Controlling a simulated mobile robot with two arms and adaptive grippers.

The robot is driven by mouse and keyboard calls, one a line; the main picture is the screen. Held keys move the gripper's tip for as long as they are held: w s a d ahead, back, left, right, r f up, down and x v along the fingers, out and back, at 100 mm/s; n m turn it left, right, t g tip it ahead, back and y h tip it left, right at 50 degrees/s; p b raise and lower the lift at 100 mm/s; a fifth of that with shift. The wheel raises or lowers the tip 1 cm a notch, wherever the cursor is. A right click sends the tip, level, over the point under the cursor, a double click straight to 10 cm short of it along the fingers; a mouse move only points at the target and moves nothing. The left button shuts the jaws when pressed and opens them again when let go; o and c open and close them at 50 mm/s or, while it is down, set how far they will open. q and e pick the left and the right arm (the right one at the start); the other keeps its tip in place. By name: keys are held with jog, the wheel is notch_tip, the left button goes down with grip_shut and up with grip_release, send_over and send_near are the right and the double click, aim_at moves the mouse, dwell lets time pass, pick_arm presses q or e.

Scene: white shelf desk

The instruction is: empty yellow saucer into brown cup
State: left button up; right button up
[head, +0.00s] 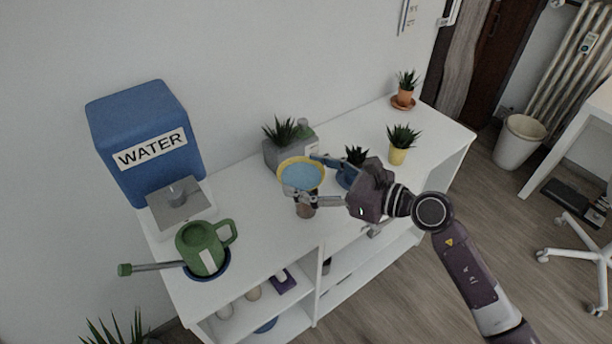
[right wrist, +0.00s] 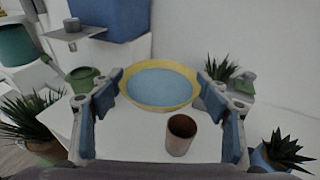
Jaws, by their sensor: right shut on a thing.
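The yellow saucer (head: 281,174) is held level above the white desk, with blue, water-like contents (head: 303,174) inside. My right gripper (head: 307,178) is shut on the saucer, one finger on each side of it. In the right wrist view the saucer (right wrist: 158,106) sits between the two fingers (right wrist: 160,95). The brown cup (head: 305,210) stands upright on the desk, partly hidden under the saucer and a finger. In the right wrist view the cup (right wrist: 178,143) is open and nearer the camera than the saucer. My left gripper is out of view.
A green watering can (head: 199,245) stands in a blue dish at the desk's left, before a blue water tank (head: 147,141). A grey planter (head: 283,151) is behind the saucer. Potted plants, one yellow (head: 397,155), stand to the right. The front middle is fairly clear.

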jog(key=shift+w+d+f, duration=0.1)
jog(key=shift+w+d, duration=0.1)
jog(key=shift+w, duration=0.05)
jog(key=shift+m+p, duration=0.4)
jog(key=shift+p, duration=0.45)
jog(key=shift+f+m+g+p, duration=0.5)
jog(key=shift+m+g+p, duration=0.1)
jog(key=shift+p, duration=0.35)
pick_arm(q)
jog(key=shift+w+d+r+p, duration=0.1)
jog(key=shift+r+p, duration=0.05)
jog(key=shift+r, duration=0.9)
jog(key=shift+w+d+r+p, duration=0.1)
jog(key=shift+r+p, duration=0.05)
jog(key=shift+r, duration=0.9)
pick_arm(e)
jog(key=shift+f+m+g, duration=0.3)
jog(key=shift+f, duration=0.1)
jog(key=shift+h+p, duration=0.3)
jog(key=shift+f, duration=0.15)
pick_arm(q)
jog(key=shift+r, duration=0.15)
